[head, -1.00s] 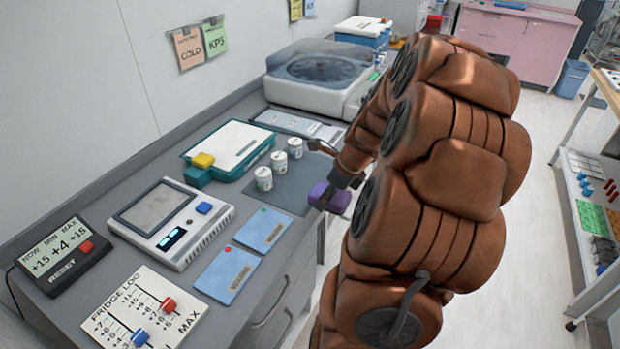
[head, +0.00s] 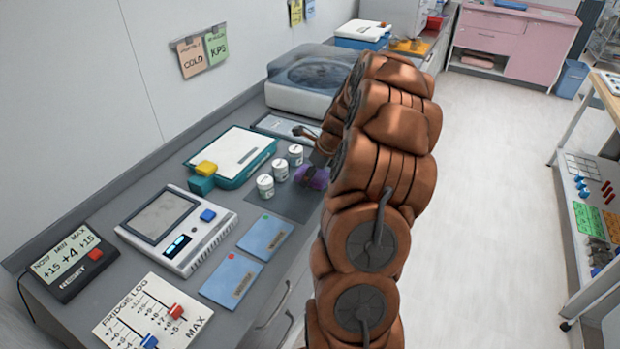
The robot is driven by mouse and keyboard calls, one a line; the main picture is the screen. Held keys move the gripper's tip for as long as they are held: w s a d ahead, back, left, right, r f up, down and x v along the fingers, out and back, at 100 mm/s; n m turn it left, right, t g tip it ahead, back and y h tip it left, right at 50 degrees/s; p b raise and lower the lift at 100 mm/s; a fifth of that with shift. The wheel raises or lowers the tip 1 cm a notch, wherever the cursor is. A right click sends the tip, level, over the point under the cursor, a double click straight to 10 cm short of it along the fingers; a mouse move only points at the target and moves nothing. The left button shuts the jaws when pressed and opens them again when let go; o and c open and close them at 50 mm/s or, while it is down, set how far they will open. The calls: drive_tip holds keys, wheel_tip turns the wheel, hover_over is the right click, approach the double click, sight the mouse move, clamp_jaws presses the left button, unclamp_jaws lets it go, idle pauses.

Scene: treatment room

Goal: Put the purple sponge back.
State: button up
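The purple sponge (head: 316,180) is at my gripper (head: 309,172), over the right part of the dark grey mat (head: 277,204), beside the white cups. The gripper's dark fingers are against the sponge and appear shut on it. My arm covers the sponge's right side and most of the gripper. I cannot tell whether the sponge touches the mat.
Several white cups (head: 265,187) stand close left of the sponge. A teal-edged case (head: 262,160) with a yellow block (head: 206,168), a white device (head: 190,262), blue cards (head: 232,280) and a centrifuge-like machine (head: 285,98) crowd the counter. The mat's front part is bare.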

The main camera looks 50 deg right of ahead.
drive_tip(key=shift+w+d+p, duration=0.3)
drive_tip(key=shift+w, duration=0.3)
drive_tip(key=shift+f+p, duration=0.65)
drive_tip(key=shift+f, duration=1.1)
drive_tip(key=shift+f, duration=0.1)
drive_tip(key=o, duration=1)
